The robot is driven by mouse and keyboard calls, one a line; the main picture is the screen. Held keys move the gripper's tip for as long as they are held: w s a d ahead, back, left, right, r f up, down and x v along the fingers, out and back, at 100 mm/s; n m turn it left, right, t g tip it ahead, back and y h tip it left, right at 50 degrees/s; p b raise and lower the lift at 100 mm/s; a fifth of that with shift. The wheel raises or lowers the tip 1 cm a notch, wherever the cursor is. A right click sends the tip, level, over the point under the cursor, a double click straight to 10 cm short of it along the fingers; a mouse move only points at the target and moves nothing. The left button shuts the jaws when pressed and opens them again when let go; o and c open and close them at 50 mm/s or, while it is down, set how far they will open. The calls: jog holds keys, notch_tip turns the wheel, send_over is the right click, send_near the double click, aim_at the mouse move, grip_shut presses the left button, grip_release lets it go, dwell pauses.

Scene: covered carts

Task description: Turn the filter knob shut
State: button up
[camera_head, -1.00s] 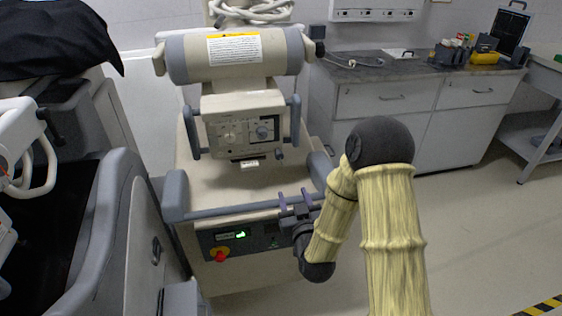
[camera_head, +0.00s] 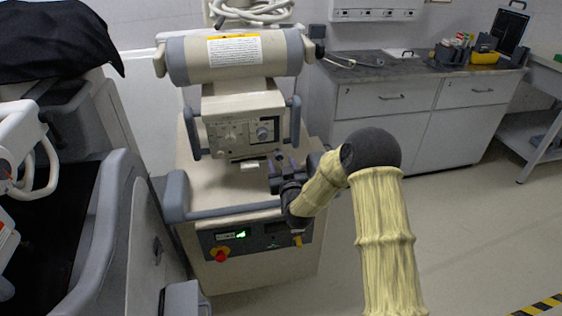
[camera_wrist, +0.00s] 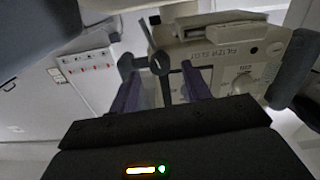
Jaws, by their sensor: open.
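The beige control panel (camera_head: 238,106) of the machine carries a round blue-grey knob (camera_head: 264,134) on its right side and smaller controls on its left. I cannot tell for sure which is the filter knob. My gripper (camera_head: 278,160) is open just below the panel's lower right corner. In the wrist view my gripper (camera_wrist: 160,85) has its two purple fingers apart. A dark round piece with a thin rod (camera_wrist: 158,62) shows between and beyond them; contact is not visible. Lettering like "FILTER SLOT" and a pale knob (camera_wrist: 243,83) show to the right.
Blue-grey handles (camera_head: 294,120) flank the panel, and a push rail (camera_head: 225,211) runs below it. A red stop button (camera_head: 221,255) is on the lower front. A grey-sided cart (camera_head: 125,215) stands close at left.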

jog(key=shift+x, duration=0.9)
jog(key=shift+c, duration=0.5)
jog(key=c, duration=0.9)
